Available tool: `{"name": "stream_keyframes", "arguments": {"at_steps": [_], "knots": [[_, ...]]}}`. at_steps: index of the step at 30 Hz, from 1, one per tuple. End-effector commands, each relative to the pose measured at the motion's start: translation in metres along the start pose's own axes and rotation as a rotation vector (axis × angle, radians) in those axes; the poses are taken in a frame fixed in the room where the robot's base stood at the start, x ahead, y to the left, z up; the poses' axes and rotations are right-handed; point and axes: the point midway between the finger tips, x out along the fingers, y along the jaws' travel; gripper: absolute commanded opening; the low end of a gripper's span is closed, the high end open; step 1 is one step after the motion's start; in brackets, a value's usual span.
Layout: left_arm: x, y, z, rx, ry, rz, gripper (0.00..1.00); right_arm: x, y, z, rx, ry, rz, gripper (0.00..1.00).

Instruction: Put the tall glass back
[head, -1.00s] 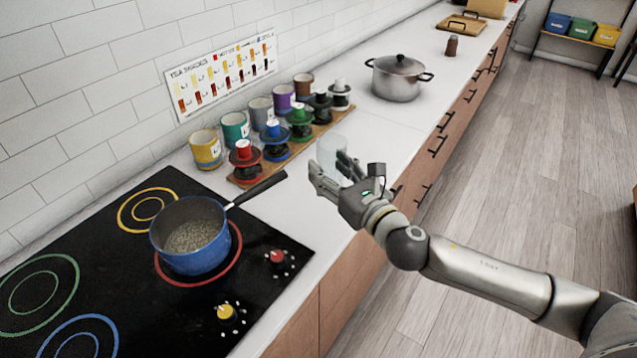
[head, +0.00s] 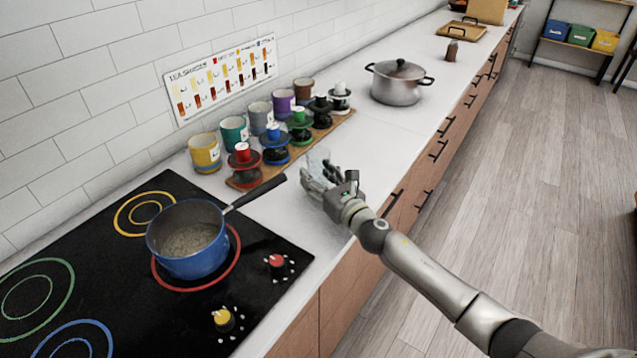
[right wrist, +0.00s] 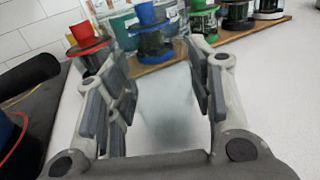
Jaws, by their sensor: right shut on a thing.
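The tall glass (head: 318,156) is clear and faint in the head view, by the counter's edge to the right of the wooden spool board. My right gripper (head: 325,177) is shut on it; the gripper's fingers hide its lower part. In the right wrist view the see-through glass (right wrist: 168,110) is between the two fingers of the gripper (right wrist: 165,95). I cannot tell whether the glass touches the counter. My left gripper is not in view.
A blue pot (head: 188,240) stands on the black cooktop (head: 120,290), its dark handle (head: 256,190) reaching toward my gripper. A lidded steel pot (head: 397,88) is farther back. The counter between (head: 372,142) is clear.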

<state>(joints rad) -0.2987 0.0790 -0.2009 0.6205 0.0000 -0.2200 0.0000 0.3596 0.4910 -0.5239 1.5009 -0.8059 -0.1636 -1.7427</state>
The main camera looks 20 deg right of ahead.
Motion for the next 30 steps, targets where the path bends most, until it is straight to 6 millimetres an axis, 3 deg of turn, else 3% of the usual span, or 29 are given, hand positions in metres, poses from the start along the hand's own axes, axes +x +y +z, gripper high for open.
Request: {"name": "stream_keyframes", "arguments": {"at_steps": [3,15,16,21,30], "knots": [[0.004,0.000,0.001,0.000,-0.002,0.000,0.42,0.000,0.000,-0.013,0.003,0.000,-0.001,0.20],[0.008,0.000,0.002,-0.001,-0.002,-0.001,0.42,0.000,0.000,-0.018,-0.001,-0.001,0.000,0.20],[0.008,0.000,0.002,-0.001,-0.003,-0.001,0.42,0.000,0.000,-0.019,-0.001,0.000,0.000,0.50],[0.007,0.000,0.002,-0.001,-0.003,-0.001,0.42,0.000,0.000,-0.018,-0.001,0.000,0.000,0.70],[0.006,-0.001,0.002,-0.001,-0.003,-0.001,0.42,0.000,0.000,-0.017,0.000,0.000,0.000,0.70]]}}
